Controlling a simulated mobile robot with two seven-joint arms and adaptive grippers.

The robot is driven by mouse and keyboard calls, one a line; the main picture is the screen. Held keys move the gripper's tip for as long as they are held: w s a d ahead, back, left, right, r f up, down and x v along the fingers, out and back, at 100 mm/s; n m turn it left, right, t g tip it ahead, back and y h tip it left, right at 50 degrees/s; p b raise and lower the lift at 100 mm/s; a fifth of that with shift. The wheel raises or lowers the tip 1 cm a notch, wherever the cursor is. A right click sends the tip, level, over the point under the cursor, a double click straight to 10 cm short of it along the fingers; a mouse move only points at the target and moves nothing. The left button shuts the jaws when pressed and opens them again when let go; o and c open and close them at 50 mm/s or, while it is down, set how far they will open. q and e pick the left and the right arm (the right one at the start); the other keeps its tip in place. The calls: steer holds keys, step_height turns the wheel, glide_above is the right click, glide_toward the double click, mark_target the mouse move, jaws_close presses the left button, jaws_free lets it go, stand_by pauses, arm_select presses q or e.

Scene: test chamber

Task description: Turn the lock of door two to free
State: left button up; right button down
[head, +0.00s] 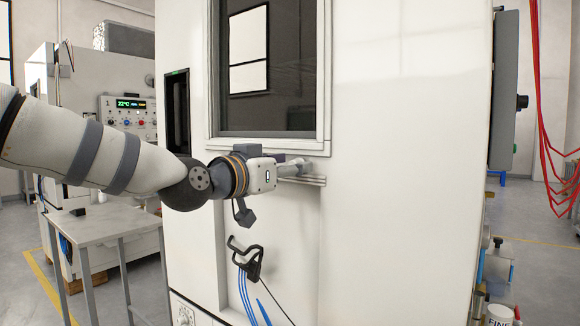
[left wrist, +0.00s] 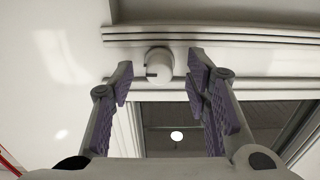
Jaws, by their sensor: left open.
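A round pale lock knob (left wrist: 160,64) with a small dark mark on its left side shows in the left wrist view, at the edge of a door (left wrist: 205,138) with a dark window. My left gripper (left wrist: 161,70) is open, one finger on each side of the knob in that view, with gaps between them and the knob. In the head view the left gripper (head: 298,168) is at the lower edge of the white cabinet's windowed door (head: 265,147); the knob is hard to make out behind the fingers. No door number is readable. My right gripper is out of view.
A black hooked cable holder (head: 248,262) with blue hoses hangs below my left wrist. A grey table (head: 105,224) stands at left, before another cabinet with a lit panel (head: 128,112). A grey box (head: 504,90) projects from the cabinet's right side.

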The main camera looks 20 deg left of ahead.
arm_select(q)
steer(key=shift+w+d+r, duration=0.1)
steer(key=shift+w, duration=0.1)
steer(key=shift+c, duration=0.5)
jaws_close()
